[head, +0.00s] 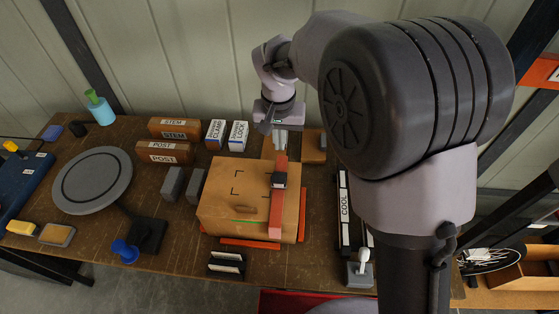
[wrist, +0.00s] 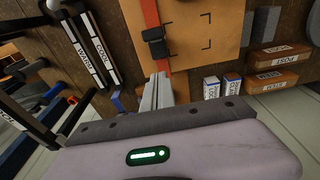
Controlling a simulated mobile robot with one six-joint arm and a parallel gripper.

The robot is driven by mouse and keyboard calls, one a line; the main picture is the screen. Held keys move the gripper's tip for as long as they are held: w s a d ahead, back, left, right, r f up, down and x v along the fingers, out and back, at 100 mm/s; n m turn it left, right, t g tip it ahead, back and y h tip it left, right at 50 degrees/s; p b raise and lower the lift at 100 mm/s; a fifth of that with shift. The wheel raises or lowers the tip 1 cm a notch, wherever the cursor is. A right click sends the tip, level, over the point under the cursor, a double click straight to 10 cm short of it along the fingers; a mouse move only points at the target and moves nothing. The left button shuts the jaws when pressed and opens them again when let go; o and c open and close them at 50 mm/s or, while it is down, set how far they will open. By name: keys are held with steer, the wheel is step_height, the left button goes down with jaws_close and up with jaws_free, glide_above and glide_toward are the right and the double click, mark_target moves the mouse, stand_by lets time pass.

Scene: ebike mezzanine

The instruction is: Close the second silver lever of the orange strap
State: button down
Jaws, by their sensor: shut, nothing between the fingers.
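The orange strap (head: 276,210) runs over a tan box (head: 222,190) on the brown workbench. A dark buckle (head: 280,179) sits on the strap; it also shows in the wrist view (wrist: 154,48). I cannot make out a separate silver lever in either view. My gripper (head: 280,150) is at the far edge of the box, above the end of the strap. In the wrist view its grey fingers (wrist: 158,76) are together and empty, pointing at the strap just short of the buckle. Whether they touch the strap cannot be told.
Small boxes marked CLAMP (head: 215,134) and LOCK (head: 238,135) stand left of my gripper, with blocks marked STEM (head: 174,134) and POST (head: 164,158) beyond. A COOL strip (head: 344,208) lies right of the box. A round grey plate (head: 92,182) lies left.

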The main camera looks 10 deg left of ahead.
mark_target(278, 183)
steer(key=f, duration=0.2)
steer(key=s+f, duration=0.1)
steer(key=f, duration=0.1)
steer(key=s+f, duration=0.1)
steer(key=f, duration=0.1)
steer(key=shift+s+d+f, duration=0.1)
steer(key=shift+s+f, duration=0.15)
steer(key=shift+f, duration=0.1)
steer(key=shift+s, duration=0.15)
steer(key=shift+f, duration=0.15)
steer(key=shift+b, duration=0.35)
